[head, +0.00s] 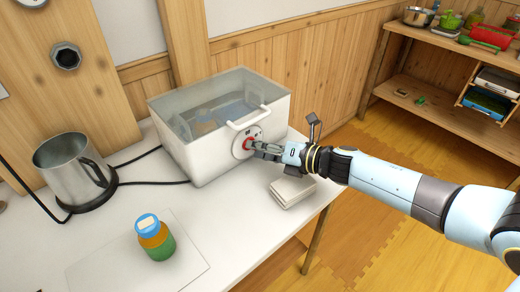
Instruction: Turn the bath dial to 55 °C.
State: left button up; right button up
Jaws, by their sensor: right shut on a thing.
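The white water bath (205,160) stands on the table against the wall, with clear upper walls and a white handle (252,118). Its round dial plate (238,148) is on the front right face, with a red knob (248,143) at its middle. My right gripper (255,147) reaches in from the right and is shut on the red knob. The fingers cover part of the knob and plate, and the dial's marks are too small to read. My left gripper is not in view.
A jar with orange and green contents and a blue-white lid (155,238) stands on a pale sheet (90,268) at the front. A metal jug (72,168) stands at left with dark cables near it. A folded white cloth (292,190) lies below my right wrist.

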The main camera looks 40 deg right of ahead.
dwell(0.4)
jog(key=o, duration=1.1)
jog(key=shift+s, duration=0.1)
jog(key=v, duration=1.1)
jog(key=shift+s+d, duration=0.2)
jog(key=shift+s, duration=0.15)
